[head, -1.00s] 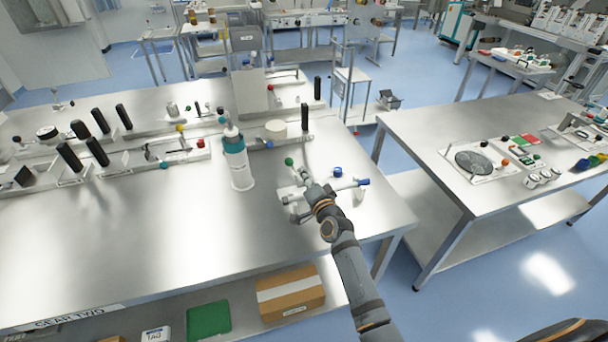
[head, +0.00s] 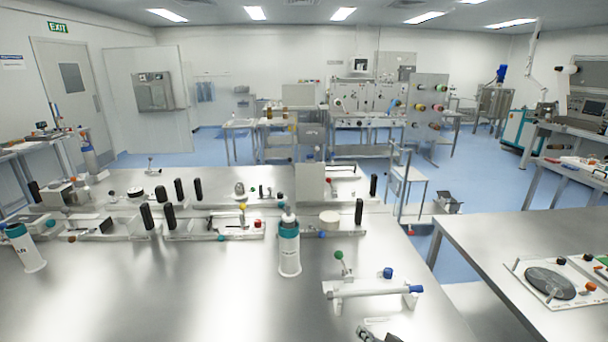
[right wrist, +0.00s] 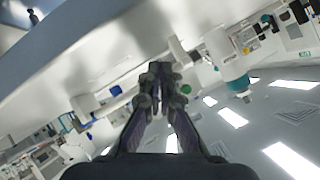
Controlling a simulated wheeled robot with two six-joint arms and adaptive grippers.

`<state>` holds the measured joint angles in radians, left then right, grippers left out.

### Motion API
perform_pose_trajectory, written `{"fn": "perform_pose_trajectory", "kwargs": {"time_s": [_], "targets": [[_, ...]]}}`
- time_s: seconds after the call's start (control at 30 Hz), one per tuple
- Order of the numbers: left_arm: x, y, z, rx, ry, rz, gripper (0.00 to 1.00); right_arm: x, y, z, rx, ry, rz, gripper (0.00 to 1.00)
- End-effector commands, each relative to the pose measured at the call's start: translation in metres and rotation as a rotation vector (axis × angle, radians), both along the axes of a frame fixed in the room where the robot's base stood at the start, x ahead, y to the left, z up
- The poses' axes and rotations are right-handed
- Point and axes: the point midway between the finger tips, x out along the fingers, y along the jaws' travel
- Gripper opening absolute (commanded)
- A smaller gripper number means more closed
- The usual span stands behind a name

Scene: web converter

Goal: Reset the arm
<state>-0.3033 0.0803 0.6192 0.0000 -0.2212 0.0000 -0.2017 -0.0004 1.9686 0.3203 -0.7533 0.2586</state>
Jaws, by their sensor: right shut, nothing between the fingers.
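My right gripper (head: 376,332) shows only in part at the bottom edge of the head view, just in front of a white fixture. In the right wrist view its dark fingers (right wrist: 160,80) are together at the tips, with nothing between them. The white fixture (head: 375,292) has a horizontal bar, a green knob (head: 339,255) on a stalk and blue knobs. It stands on the steel table, and I see a gap between it and the gripper in the head view. My left gripper is in neither view.
A white bottle with a teal band (head: 289,248) stands left of the fixture. Several fixtures with black upright handles line the back of the steel table (head: 190,300). Another bench (head: 510,240) is at the right, across a gap. The table's front left is largely clear.

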Motion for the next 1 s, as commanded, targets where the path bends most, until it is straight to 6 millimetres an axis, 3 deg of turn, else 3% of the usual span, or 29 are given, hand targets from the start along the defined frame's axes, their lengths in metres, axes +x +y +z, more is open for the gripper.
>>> {"fn": "perform_pose_trajectory", "kwargs": {"time_s": [0.03,0.2,0.6,0.87,1.0], "targets": [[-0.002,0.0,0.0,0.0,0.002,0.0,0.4,-0.029,-0.006,-0.01,-0.093,0.079,0.044,0.0],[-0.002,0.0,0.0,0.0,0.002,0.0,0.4,-0.103,-0.027,-0.028,-0.316,0.292,0.151,0.0],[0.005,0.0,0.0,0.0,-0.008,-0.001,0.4,-0.229,-0.07,-0.022,-0.602,0.644,0.286,0.0],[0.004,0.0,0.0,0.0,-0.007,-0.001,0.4,-0.217,-0.078,-0.099,-0.597,0.686,0.289,0.0],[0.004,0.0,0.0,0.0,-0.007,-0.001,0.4,-0.217,-0.083,-0.148,-0.592,0.706,0.289,0.0]]}}
